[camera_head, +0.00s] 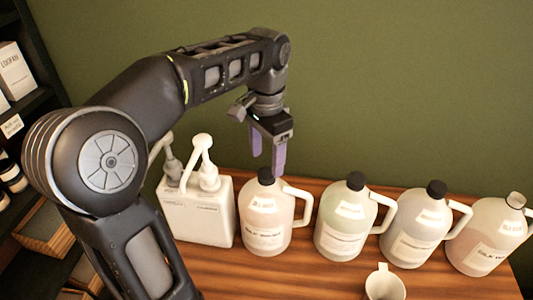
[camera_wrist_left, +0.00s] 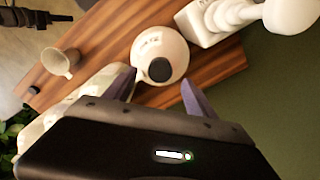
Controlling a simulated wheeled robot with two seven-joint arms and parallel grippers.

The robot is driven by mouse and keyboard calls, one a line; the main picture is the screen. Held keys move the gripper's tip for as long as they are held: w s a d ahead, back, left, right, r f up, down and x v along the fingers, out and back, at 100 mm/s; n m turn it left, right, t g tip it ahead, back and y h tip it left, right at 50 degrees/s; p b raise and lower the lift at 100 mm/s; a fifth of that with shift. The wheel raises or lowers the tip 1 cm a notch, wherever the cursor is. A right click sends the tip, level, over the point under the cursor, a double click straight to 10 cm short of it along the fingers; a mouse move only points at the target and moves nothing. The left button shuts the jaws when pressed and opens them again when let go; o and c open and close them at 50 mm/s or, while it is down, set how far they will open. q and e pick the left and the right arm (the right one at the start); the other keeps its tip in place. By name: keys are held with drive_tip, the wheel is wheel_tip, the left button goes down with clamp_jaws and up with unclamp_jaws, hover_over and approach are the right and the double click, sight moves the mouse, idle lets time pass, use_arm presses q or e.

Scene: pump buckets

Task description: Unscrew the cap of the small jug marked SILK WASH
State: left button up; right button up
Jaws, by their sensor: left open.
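A small pale pinkish jug (camera_head: 263,222) stands on the table beside the white pump container. Its lower label seems to read SILK WASH, but the print is blurred. Its black cap (camera_head: 265,176) is on the neck. In the left wrist view the cap (camera_wrist_left: 159,69) shows from above, with the pale jug (camera_wrist_left: 160,42) around it. My left gripper (camera_head: 266,170) points down above the cap, and its purple fingers are open. In the left wrist view the open fingers (camera_wrist_left: 158,88) are to either side of the cap, apart from it.
A white pump container (camera_head: 197,215) stands close on the left. To the right are a greenish jug (camera_head: 343,225), a greyish jug (camera_head: 420,232) and a pinkish jug (camera_head: 485,235) with a pale top. A cup (camera_head: 385,285) stands in front. The green wall is behind.

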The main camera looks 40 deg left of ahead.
sight(267, 172)
use_arm(q)
drive_tip(key=shift+f, duration=2)
use_arm(e)
drive_tip(key=shift+f, duration=0.45)
drive_tip(key=shift+w, duration=0.1)
use_arm(q)
drive_tip(key=shift+c, duration=0.3)
drive_tip(key=c, duration=1.3)
drive_tip(key=n, duration=0.6)
drive_tip(key=shift+n, duration=0.3)
drive_tip(key=n, duration=0.3)
drive_tip(key=shift+n, duration=0.3)
drive_tip(key=n, duration=0.4)
drive_tip(key=shift+n, duration=0.3)
drive_tip(key=o, duration=1.3)
use_arm(e)
drive_tip(key=shift+f, duration=0.15)
